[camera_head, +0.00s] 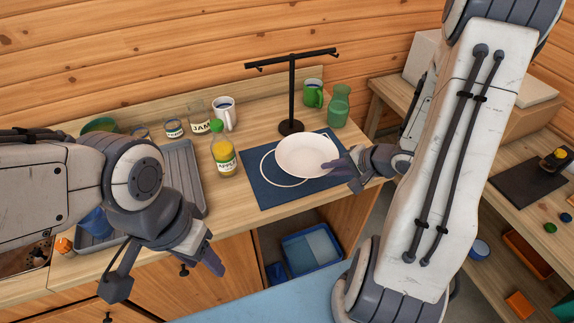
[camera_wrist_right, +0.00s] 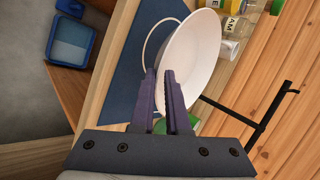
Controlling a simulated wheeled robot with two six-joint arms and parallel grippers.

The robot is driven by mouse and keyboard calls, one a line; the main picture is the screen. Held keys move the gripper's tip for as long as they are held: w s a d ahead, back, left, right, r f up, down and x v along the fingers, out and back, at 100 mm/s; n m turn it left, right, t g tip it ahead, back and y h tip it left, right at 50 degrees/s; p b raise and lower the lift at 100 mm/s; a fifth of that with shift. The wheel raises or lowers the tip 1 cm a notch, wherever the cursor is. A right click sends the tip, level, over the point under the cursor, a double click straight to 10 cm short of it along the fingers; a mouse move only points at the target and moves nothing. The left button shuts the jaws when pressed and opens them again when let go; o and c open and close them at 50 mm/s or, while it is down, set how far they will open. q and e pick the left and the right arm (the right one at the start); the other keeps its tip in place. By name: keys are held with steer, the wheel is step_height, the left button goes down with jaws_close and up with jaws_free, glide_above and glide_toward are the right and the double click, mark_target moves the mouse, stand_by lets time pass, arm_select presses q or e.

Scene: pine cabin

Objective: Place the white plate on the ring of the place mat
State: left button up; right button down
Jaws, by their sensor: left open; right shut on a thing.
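The white plate (camera_head: 306,156) is above the blue place mat (camera_head: 262,193), to the right of most of the mat's white ring (camera_head: 268,172). My right gripper (camera_head: 340,168) is shut on the plate's right rim. In the right wrist view the fingers (camera_wrist_right: 168,92) pinch the rim of the plate (camera_wrist_right: 190,62), which looks tilted there. Part of the ring (camera_wrist_right: 147,42) shows beside it on the mat (camera_wrist_right: 128,75); the plate hides the rest. I cannot tell how high the plate is above the mat. My left gripper (camera_head: 165,278) is open and empty in front of the counter.
A juice bottle (camera_head: 223,156) stands left of the mat, with a white mug (camera_head: 224,114) and jars behind it. A black stand (camera_head: 291,95) rises behind the plate, near a green mug (camera_head: 314,93) and a green glass jar (camera_head: 339,105). A grey tray (camera_head: 184,172) lies at left.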

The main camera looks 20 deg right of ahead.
mark_target(307, 157)
steer(key=w+f, duration=0.2)
steer(key=w, duration=0.1)
steer(key=w+a+f, duration=0.1)
steer(key=w+f, duration=0.1)
steer(key=w, duration=0.1)
steer(key=w+a+f+b, duration=0.1)
steer(key=w+f, duration=0.1)
steer(key=w, duration=0.1)
steer(key=shift+w+a+f, duration=0.2)
steer(key=shift+w+f, duration=0.1)
steer(key=shift+f, duration=2.05)
steer(key=c, duration=1.3)
jaws_free()
steer(key=shift+f, duration=0.1)
steer(key=shift+o, duration=0.6)
